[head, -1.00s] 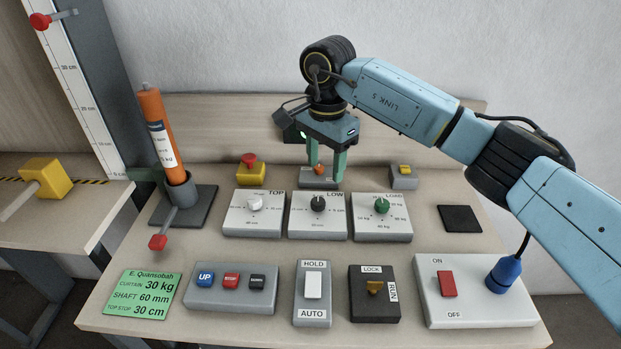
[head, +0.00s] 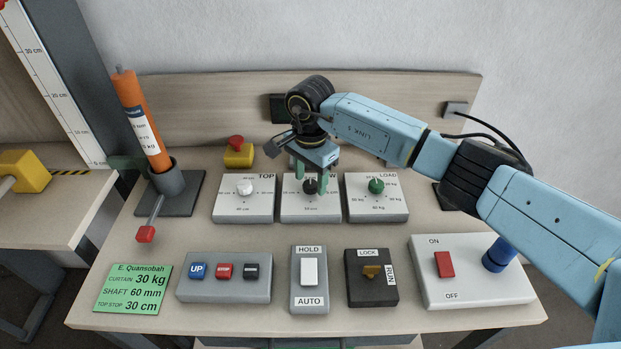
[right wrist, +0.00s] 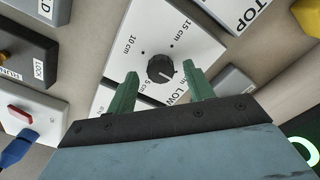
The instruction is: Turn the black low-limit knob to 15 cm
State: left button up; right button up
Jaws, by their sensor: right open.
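The black low-limit knob (head: 311,187) sits on the white LOW panel (head: 311,212), between the TOP and LOAD panels. In the right wrist view the knob (right wrist: 160,69) has a white mark pointing to the lower right, toward the LOW lettering. The 15 cm label is at that panel's upper right, 10 cm at the upper left. My right gripper (head: 311,178) is open, pointing down over the panel. Its green fingers (right wrist: 161,79) appear to either side of the knob; contact cannot be told. My left gripper is not in view.
The white TOP knob (head: 244,187) and green LOAD knob (head: 376,186) flank the LOW panel closely. A yellow block with a red top (head: 238,153) stands behind. Push buttons (head: 224,271), a HOLD/AUTO switch (head: 310,272) and a key switch (head: 372,272) are in front.

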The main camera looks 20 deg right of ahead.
jog(key=shift+f, duration=0.5)
jog(key=c, duration=1)
jog(key=shift+o, duration=0.2)
jog(key=shift+m, duration=0.3)
